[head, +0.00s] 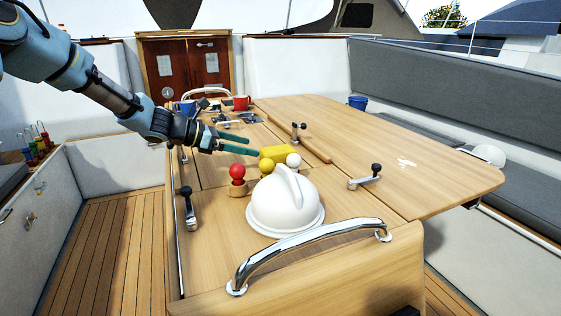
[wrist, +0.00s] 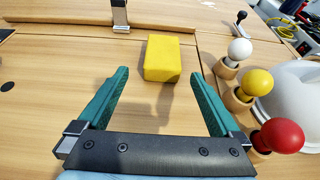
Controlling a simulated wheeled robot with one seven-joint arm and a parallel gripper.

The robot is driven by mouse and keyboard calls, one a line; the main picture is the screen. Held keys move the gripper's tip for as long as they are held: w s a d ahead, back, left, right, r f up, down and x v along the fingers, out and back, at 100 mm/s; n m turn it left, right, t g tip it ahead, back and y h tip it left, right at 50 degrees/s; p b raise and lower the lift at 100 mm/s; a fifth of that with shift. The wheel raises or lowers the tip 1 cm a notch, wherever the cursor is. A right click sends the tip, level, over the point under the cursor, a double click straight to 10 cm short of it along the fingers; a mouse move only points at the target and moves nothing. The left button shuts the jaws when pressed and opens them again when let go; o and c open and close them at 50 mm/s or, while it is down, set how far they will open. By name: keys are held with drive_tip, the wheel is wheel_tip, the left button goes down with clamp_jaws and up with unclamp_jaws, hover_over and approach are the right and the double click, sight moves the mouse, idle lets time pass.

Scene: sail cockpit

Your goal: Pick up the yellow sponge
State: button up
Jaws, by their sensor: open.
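The yellow sponge (head: 291,153) is a block lying on the wooden cockpit table. In the head view it is behind the yellow and white balls, which hide part of it. In the wrist view the sponge (wrist: 162,58) lies just beyond my fingertips, roughly centred between them. My gripper (head: 240,143) has green fingers and reaches in from the left, above the table. In the wrist view my gripper (wrist: 166,75) is open, with nothing between its fingers. The sponge is apart from both fingers.
Red (wrist: 283,136), yellow (wrist: 257,82) and white (wrist: 240,49) balls on wooden bases stand right of my gripper in the wrist view. A white dome (head: 287,205) is beside them. A chrome handrail (head: 305,240) crosses the near table end. Clear wood surrounds the sponge's left side.

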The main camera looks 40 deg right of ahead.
sight(270, 150)
drive_tip(key=p+x, duration=0.1)
drive_tip(key=x, duration=0.4)
drive_tip(key=shift+s+d, duration=0.15)
drive_tip(key=p+x, duration=0.2)
drive_tip(key=x, duration=0.2)
drive_tip(key=shift+s+d+r+p, duration=0.2)
drive_tip(key=shift+s+p, duration=0.05)
drive_tip(key=shift+p, duration=0.15)
drive_tip(key=shift+d+f, duration=0.2)
drive_tip(key=shift+d, duration=0.1)
drive_tip(key=c, duration=1.2)
